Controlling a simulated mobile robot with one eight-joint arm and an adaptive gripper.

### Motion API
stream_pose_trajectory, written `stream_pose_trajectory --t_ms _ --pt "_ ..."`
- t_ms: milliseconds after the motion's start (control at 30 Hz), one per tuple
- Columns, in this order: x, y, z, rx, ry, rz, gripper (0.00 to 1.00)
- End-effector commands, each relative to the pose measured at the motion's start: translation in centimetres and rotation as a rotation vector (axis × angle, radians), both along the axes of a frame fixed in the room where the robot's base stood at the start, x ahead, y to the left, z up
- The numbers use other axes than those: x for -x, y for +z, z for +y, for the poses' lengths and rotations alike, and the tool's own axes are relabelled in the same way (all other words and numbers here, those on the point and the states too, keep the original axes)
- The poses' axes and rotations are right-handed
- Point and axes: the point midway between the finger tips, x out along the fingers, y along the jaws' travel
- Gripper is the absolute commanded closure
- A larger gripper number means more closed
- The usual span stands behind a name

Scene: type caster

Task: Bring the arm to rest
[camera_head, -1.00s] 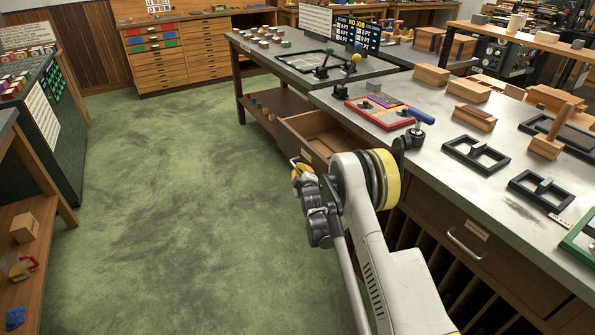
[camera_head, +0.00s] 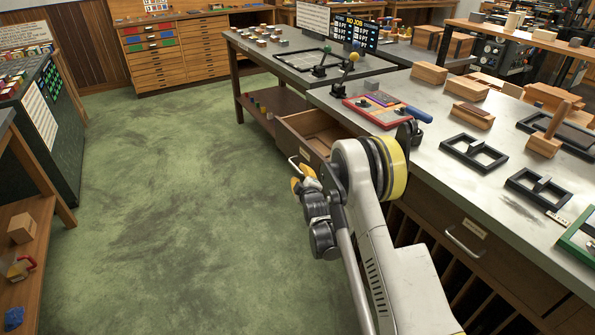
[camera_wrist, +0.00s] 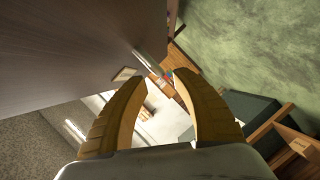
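My arm, white with a yellow band at one joint, reaches up from the bottom of the head view. My gripper (camera_head: 305,178), with yellow fingers, hangs over the green floor just left of the workbench. In the wrist view, the two ribbed fingers of the gripper (camera_wrist: 160,80) stand apart with a gap between their tips. Nothing is held between them. The fingers are small and partly hidden by dark wrist parts in the head view.
The workbench (camera_head: 430,150) stands close on the right, with its drawer (camera_head: 310,138) pulled open near my arm. A red tray (camera_head: 382,112) and black frames (camera_head: 474,152) lie on top. A dark cabinet (camera_head: 42,125) stands at left. The green floor (camera_head: 170,200) between is clear.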

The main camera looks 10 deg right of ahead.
Motion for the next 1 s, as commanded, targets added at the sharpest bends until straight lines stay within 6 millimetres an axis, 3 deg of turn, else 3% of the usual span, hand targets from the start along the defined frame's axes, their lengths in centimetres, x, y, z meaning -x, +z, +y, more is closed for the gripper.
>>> stream_pose_trajectory --t_ms 200,700,767,867,1000 --pt "2.2 0.5 0.0 0.000 0.000 0.000 0.66" --pt "2.4 0.9 0.0 -0.006 -0.001 0.004 0.66" --pt "2.4 1.8 0.0 -0.020 -0.004 0.015 0.66" --pt "2.8 4.6 0.0 -0.066 -0.016 0.050 0.66" --pt "4.8 10.2 0.0 -0.170 -0.049 0.128 0.66"
